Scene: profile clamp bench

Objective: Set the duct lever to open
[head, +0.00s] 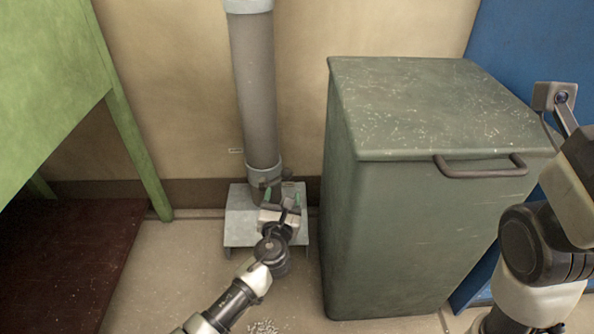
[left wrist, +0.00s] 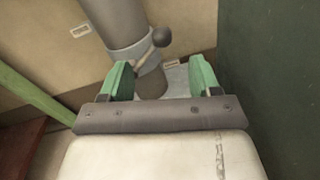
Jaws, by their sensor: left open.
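The duct is a grey vertical pipe (head: 253,95) with a pale collar near its foot; it also shows in the left wrist view (left wrist: 108,18). The duct lever (left wrist: 161,38) is a short rod with a dark round knob, sticking out from the collar toward the upper right in that view. My left gripper (head: 282,198) is open, with its green fingers in front of the duct's foot. In the left wrist view the lever knob appears beyond and slightly above the gap between the fingertips (left wrist: 161,76), apart from them. In the head view the gripper partly hides the lever.
A grey metal stand (head: 238,225) is under the duct. A large green bin (head: 400,230) with a handle stands close on the right. A green table (head: 50,80) is at the left over a dark red mat (head: 70,260). Metal shavings (head: 263,327) lie on the floor.

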